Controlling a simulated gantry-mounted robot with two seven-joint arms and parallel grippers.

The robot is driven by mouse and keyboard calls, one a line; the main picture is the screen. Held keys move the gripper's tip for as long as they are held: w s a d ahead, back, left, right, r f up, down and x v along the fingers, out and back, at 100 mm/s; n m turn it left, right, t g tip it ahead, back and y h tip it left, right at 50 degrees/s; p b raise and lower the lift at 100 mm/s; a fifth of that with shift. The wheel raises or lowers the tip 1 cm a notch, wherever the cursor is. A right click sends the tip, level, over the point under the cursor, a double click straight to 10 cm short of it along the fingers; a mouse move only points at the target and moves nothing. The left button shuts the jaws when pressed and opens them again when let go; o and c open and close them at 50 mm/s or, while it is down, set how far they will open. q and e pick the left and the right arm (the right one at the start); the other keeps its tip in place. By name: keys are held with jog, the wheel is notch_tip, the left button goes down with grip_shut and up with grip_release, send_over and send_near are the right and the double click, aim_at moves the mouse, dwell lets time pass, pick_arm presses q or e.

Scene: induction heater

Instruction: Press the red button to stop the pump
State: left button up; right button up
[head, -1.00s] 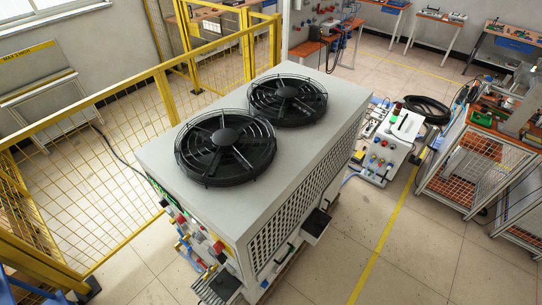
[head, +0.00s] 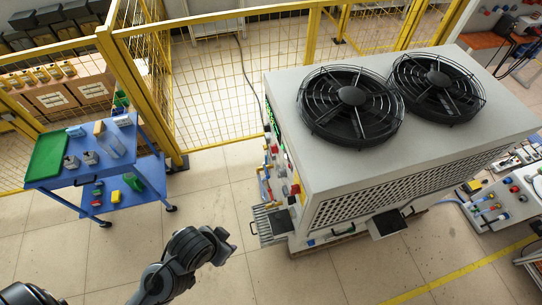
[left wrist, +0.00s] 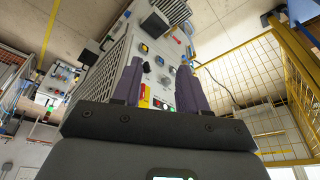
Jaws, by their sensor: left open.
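The large grey machine (head: 440,130) with two black fans stands at right in the head view. Its control face (head: 277,165) at the left end carries several small coloured fittings, with a red part (head: 295,189) near its right edge. My left gripper (head: 225,250) is below and left of that face, apart from it. In the left wrist view my left gripper (left wrist: 160,68) is open and empty. The panel (left wrist: 165,75) shows between and beyond its fingers, with a small red patch (left wrist: 158,103) low between them. Which red part is the pump's button I cannot tell. My right gripper is not in view.
A blue cart (head: 95,165) with a green tray and bottles stands at left. Yellow mesh fencing (head: 210,90) runs behind. A slatted grey shelf (head: 268,225) juts out below the panel. The tiled floor between cart and machine is clear.

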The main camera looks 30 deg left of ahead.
pick_arm(q)
jog(key=shift+c, duration=0.3)
grip_shut()
dwell(1.4)
